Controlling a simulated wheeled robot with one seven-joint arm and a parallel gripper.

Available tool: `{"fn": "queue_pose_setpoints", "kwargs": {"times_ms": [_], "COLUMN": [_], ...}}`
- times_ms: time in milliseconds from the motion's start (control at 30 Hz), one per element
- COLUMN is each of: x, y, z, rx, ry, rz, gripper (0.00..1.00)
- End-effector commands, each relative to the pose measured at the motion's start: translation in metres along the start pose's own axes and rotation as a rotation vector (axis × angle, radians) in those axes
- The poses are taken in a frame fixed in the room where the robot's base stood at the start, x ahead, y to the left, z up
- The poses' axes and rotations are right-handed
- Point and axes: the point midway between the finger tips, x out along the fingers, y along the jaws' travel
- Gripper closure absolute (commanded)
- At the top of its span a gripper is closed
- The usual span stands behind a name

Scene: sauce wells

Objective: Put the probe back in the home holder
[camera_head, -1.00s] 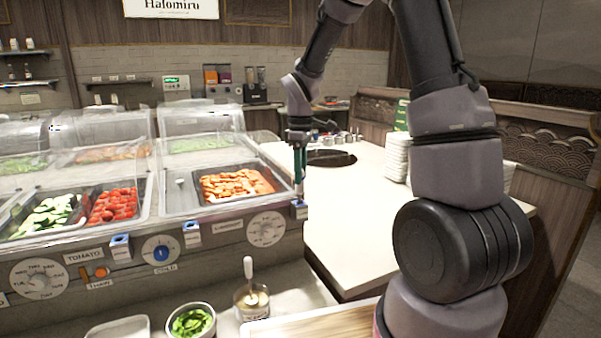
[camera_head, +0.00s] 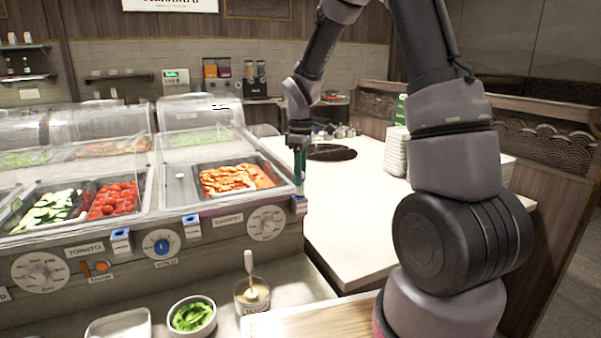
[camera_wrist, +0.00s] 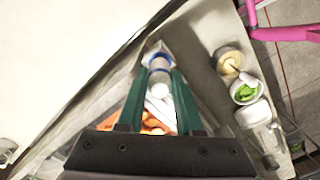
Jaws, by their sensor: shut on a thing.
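My gripper (camera_head: 300,180) has green fingers and points down at the right front corner of the food counter. It is shut on the slim white probe (camera_wrist: 160,90), which shows between the fingers in the wrist view and is mostly hidden in the head view. A blue-and-white holder (camera_head: 299,204) sits on the corner just below the fingertips. Its blue rim (camera_wrist: 158,58) lies close to the probe's end in the wrist view. I cannot tell whether the probe is inside it. Two similar holders are on the counter front, one in the middle (camera_head: 192,226) and one farther left (camera_head: 121,243).
The counter holds trays of orange food (camera_head: 235,180), tomatoes (camera_head: 115,200) and cucumber (camera_head: 45,212) under clear covers. A sauce jar with a spoon (camera_head: 252,295) and a bowl of greens (camera_head: 192,316) stand in front. The white worktop (camera_head: 350,220) to the right is mostly clear.

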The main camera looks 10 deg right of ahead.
Motion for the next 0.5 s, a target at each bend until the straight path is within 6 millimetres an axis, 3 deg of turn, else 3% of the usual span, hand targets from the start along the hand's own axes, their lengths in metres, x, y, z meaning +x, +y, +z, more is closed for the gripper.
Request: {"fn": "queue_pose_setpoints", "kwargs": {"times_ms": [467, 500], "x": [0.0014, 0.0014], "y": [-0.0001, -0.0001], "z": [-0.0001, -0.0001], "rx": [0.0, 0.0], "ry": [0.0, 0.0], "rz": [0.0, 0.0], "gripper": [1.0, 0.58]}}
